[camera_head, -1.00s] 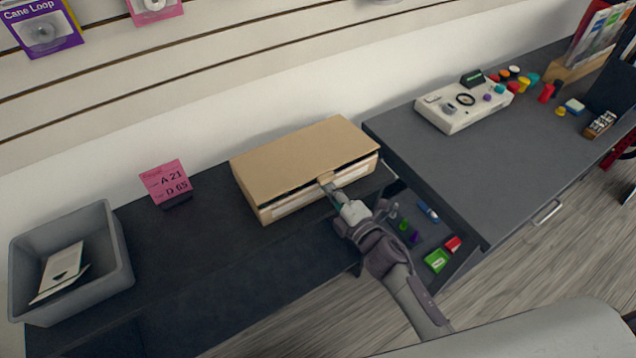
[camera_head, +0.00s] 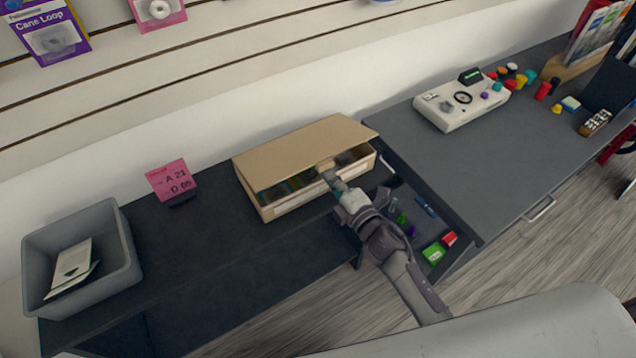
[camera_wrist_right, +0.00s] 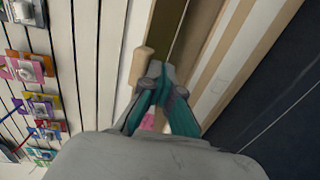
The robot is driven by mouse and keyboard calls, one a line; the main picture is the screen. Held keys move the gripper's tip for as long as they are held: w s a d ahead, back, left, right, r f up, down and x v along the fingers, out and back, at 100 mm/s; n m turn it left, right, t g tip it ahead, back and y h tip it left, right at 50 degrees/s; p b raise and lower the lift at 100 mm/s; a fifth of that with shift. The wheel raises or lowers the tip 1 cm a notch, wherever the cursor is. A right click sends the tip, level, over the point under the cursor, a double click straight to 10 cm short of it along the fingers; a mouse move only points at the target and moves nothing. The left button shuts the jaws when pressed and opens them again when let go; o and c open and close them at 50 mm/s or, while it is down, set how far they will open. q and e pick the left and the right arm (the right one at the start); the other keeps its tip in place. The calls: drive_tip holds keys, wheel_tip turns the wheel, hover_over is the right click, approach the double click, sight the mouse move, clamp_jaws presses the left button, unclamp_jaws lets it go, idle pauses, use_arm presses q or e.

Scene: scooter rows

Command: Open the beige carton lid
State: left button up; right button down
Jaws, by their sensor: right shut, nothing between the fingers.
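The beige carton (camera_head: 290,203) sits on the dark counter against the wall. Its lid (camera_head: 298,150) is tilted partly up at the front, and dark and coloured contents show in the gap. A small tan tab (camera_head: 325,165) is at the middle of the lid's front edge; a tan rounded tab also shows in the right wrist view (camera_wrist_right: 142,66). My right gripper (camera_head: 333,176) is shut and empty, its fingertips at the front opening close by the tab. In the right wrist view its fingertips (camera_wrist_right: 163,78) are together beside the tab; contact is unclear. My left gripper is out of view.
A grey bin (camera_head: 128,250) with papers and a pink sign (camera_head: 171,180) stand left of the carton. An open drawer (camera_head: 462,258) with small coloured items is to the right, below a higher grey desk (camera_head: 500,170) holding a white device (camera_head: 460,103).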

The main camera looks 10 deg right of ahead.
drive_tip(key=shift+r, duration=0.15)
drive_tip(key=r+p, duration=0.3)
drive_tip(key=w+r+p, duration=0.1)
drive_tip(key=shift+a+r, duration=0.2)
drive_tip(key=shift+r, duration=0.15)
idle(0.3)
drive_tip(key=shift+w+a+r+p, duration=0.3)
drive_tip(key=shift+w+r+p, duration=0.5)
drive_tip(key=shift+r, duration=0.1)
drive_tip(key=shift+w+a+r+p, duration=0.25)
drive_tip(key=shift+w+r+p, duration=0.45)
drive_tip(key=shift+w+r, duration=0.15)
drive_tip(key=shift+r+x, duration=0.2)
drive_tip(key=shift+x, duration=0.6)
drive_tip(key=shift+r+x, duration=0.15)
drive_tip(key=shift+x, duration=0.7)
drive_tip(key=shift+r+x, duration=0.2)
drive_tip(key=shift+x, duration=0.6)
